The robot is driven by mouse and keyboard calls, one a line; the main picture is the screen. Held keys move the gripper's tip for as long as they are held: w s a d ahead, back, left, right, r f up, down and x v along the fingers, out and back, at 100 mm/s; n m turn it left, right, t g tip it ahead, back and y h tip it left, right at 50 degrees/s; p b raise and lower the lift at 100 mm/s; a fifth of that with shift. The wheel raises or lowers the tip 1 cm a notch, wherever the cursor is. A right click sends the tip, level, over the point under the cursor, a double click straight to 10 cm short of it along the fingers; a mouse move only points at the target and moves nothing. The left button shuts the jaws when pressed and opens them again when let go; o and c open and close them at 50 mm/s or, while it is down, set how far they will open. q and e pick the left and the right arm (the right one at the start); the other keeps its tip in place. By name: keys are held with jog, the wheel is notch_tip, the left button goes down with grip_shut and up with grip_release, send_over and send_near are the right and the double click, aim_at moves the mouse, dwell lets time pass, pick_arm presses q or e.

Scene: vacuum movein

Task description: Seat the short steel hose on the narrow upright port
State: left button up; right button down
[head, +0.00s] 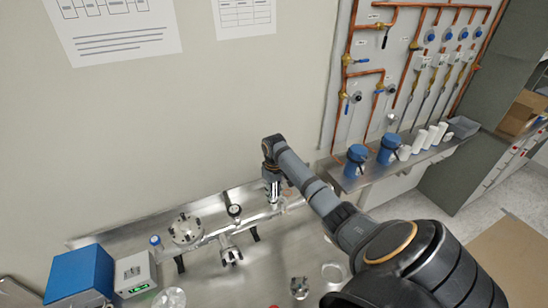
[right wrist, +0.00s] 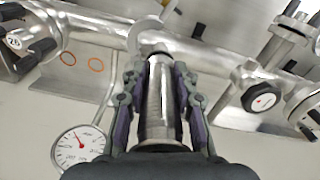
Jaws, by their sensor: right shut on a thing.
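The short steel hose (right wrist: 158,108) is a shiny cylinder between the fingers of my right gripper (right wrist: 157,85), which is shut on it. In the head view the right gripper (head: 272,180) points down over the right part of a steel pipe manifold (head: 262,216), and the hose (head: 273,194) shows below it. In the right wrist view the hose's far end is close to the manifold pipe (right wrist: 100,28), by a pale round flange (right wrist: 147,34). The narrow port cannot be made out for certain; hose and gripper cover that spot. Whether they touch cannot be told. My left gripper is not in view.
A large round flange (head: 186,230) and a small gauge (head: 234,210) stand on the manifold to the left. A blue box (head: 78,275) and a display unit (head: 135,272) stand at the bench's left. Blue-topped containers (head: 357,160) are on the right shelf.

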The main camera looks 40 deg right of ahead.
jog(key=shift+f, duration=0.5)
dwell(0.6)
dwell(0.3)
jog(key=c, duration=1)
grip_release()
jog(key=shift+o, duration=0.2)
notch_tip(320, 180, up, 12)
jog(key=shift+r, duration=0.1)
